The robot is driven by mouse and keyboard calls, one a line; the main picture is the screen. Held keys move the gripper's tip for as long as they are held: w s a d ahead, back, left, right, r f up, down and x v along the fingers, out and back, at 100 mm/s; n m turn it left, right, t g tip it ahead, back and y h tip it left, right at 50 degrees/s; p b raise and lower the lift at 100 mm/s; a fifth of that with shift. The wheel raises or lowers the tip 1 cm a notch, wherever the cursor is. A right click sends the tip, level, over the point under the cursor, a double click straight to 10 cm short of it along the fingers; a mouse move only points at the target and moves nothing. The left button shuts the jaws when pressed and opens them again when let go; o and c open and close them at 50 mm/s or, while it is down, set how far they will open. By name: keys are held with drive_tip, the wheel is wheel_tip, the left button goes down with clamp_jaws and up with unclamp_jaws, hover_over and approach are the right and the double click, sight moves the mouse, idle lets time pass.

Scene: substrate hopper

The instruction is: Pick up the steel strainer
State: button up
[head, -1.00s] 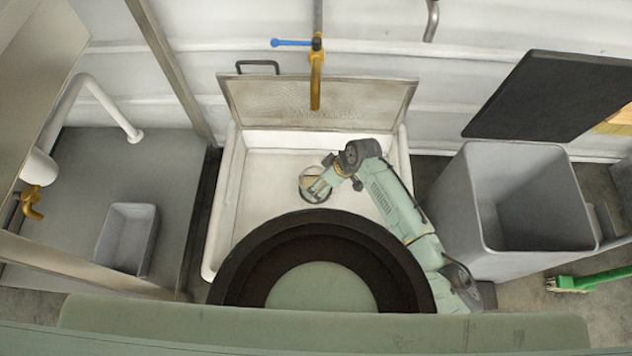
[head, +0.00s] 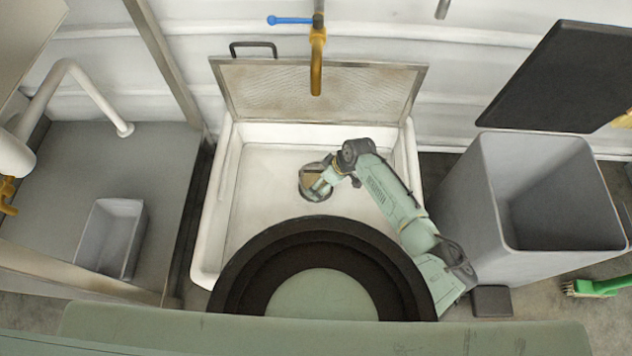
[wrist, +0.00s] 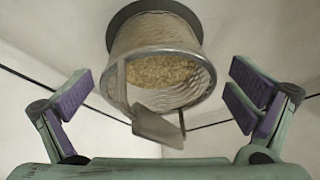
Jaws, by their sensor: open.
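The steel strainer (wrist: 175,35) is a round metal basket with ribbed walls and pale pellets in its bottom. In the wrist view it is at the top middle, with a flat metal tab (wrist: 157,127) projecting from its rim toward me. In the head view the strainer (head: 304,186) sits inside the white basin, partly hidden by my gripper (head: 324,186). In the wrist view my gripper (wrist: 165,105) is open, its purple-padded fingers spread wide to either side of the tab. Neither finger appears to touch the strainer.
The white basin (head: 240,180) has a raised mesh lid (head: 320,90) behind it and a yellow tap (head: 317,65) above. A grey bin (head: 475,210) stands right. A grey tub (head: 110,235) lies left. The basin floor around the strainer is clear.

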sight(320, 188)
drive_tip(key=x, duration=0.3)
drive_tip(key=shift+f, duration=0.1)
drive_tip(key=shift+c, duration=0.2)
drive_tip(key=c, duration=1.5)
wheel_tip(320, 188, up, 10)
drive_tip(key=shift+r+p, duration=0.1)
drive_tip(key=shift+p, duration=0.85)
